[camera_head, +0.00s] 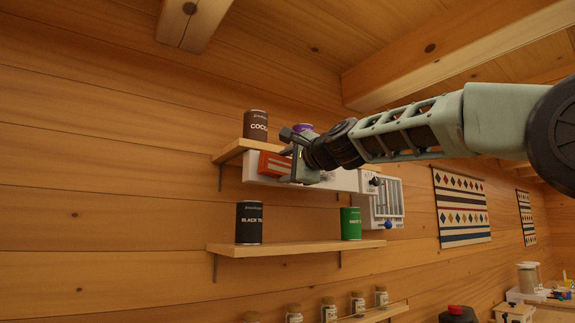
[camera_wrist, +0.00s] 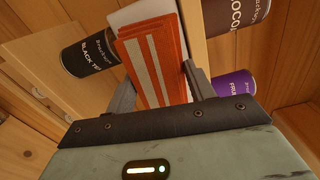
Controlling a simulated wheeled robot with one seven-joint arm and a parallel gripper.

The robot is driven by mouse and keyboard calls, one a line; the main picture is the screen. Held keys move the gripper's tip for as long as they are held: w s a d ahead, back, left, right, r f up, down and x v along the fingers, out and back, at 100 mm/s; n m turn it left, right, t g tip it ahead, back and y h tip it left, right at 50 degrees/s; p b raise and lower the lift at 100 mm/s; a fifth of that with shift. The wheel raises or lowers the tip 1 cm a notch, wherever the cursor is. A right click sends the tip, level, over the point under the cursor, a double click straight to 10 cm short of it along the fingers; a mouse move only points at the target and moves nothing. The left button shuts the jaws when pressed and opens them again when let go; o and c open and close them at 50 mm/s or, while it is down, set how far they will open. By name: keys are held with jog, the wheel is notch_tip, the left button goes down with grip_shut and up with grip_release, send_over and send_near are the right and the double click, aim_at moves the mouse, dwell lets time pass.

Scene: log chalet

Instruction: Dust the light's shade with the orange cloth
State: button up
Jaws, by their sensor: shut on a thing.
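The light is a long white fixture (camera_head: 338,181) on the wall just under the upper shelf. Its white shade also shows behind the cloth in the wrist view (camera_wrist: 138,14). My gripper (camera_head: 289,156) is at the left part of the shade and hides some of it. It is shut on the orange cloth (camera_head: 270,165), which lies along the shade's left end. In the wrist view the cloth (camera_wrist: 150,58), orange with pale stripes, stands between my fingers (camera_wrist: 158,90). I cannot tell whether the cloth presses on the shade.
The upper shelf (camera_head: 232,151) holds a brown cocoa can (camera_head: 255,125) and a purple can (camera_head: 303,128) close to my gripper. The lower shelf (camera_head: 290,249) holds a black can (camera_head: 249,222) and a green can (camera_head: 351,223). Small jars stand below. A white wall unit (camera_head: 388,203) is right.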

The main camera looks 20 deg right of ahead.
jog(key=shift+w+a, duration=0.2)
jog(key=shift+w, duration=0.35)
jog(key=shift+w+d+f+b, duration=0.1)
jog(key=shift+w+d+b, duration=0.1)
jog(key=shift+d, duration=0.25)
jog(key=shift+w+d+f+b, duration=0.1)
jog(key=shift+d+b, duration=0.05)
jog(key=shift+d, duration=0.25)
jog(key=shift+w+d+r+b, duration=0.1)
jog(key=shift+d+b, duration=0.1)
jog(key=shift+d, duration=0.25)
jog(key=shift+w+d+r+b, duration=0.1)
jog(key=shift+d+b, duration=0.05)
jog(key=shift+d, duration=0.3)
